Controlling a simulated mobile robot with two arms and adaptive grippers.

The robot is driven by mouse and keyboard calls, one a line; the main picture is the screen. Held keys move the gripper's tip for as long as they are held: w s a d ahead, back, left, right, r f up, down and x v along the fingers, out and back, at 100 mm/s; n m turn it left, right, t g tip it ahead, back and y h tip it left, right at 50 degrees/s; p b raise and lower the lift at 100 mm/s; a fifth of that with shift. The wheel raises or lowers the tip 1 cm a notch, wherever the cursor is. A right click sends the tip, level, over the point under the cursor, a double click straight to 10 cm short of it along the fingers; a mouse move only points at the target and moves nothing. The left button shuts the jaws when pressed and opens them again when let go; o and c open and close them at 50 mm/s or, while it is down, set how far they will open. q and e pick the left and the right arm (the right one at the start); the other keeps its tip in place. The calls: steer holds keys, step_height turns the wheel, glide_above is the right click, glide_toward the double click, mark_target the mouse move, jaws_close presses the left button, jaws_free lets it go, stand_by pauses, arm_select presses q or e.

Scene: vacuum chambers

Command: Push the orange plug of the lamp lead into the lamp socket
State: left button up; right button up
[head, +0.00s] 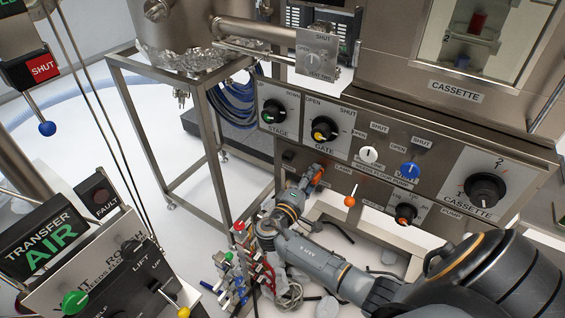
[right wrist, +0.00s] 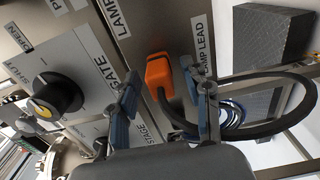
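The orange plug (right wrist: 158,72) is in the right wrist view, between my right gripper's two fingers (right wrist: 164,78), with its thick black lead (right wrist: 275,75) curving off to the right. Gaps show between the plug and both fingers, so the right gripper is open around it. In the head view the plug (head: 317,173) is small, at the tip of my right gripper (head: 306,184), low against the steel panel. A LAMP label (head: 343,167) is to its right. I cannot make out the lamp socket itself. My left gripper is not in view.
The panel has STAGE (head: 274,111) and GATE (head: 324,130) knobs above the plug. An orange-tipped lever (head: 350,201) stands close to its right. A cluster of coloured valves (head: 232,268) lies below left, beside my right arm.

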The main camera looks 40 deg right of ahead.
steer(key=shift+a, duration=0.1)
stand_by(0.3)
steer(key=v, duration=0.7)
steer(key=shift+p, duration=0.45)
stand_by(0.6)
steer(key=s+a+f+n+g+y, duration=0.1)
steer(key=s+f+y, duration=0.25)
steer(key=f, duration=0.65)
steer(key=s+a+f+n+g+y, duration=0.1)
steer(key=s+a+f+n+y, duration=0.3)
steer(key=f, duration=0.7)
steer(key=s+d+f+m+g+y, duration=0.1)
steer(key=s+f+y, duration=0.1)
steer(key=s+f, duration=0.6)
steer(key=s+a+f+m+g+y, duration=0.1)
steer(key=s+a+f+m+y, duration=0.1)
steer(key=s+f, duration=0.3)
steer(key=s+a+f+m+g+y, duration=0.1)
steer(key=s+a+f, duration=0.3)
steer(key=s, duration=0.7)
steer(key=s+a+f+m+y, duration=0.3)
steer(key=s+f+y, duration=0.1)
steer(key=s+f, duration=0.3)
steer(key=shift+s+a+f+g, duration=0.3)
steer(key=shift+s+g, duration=0.1)
steer(key=shift+s, duration=0.7)
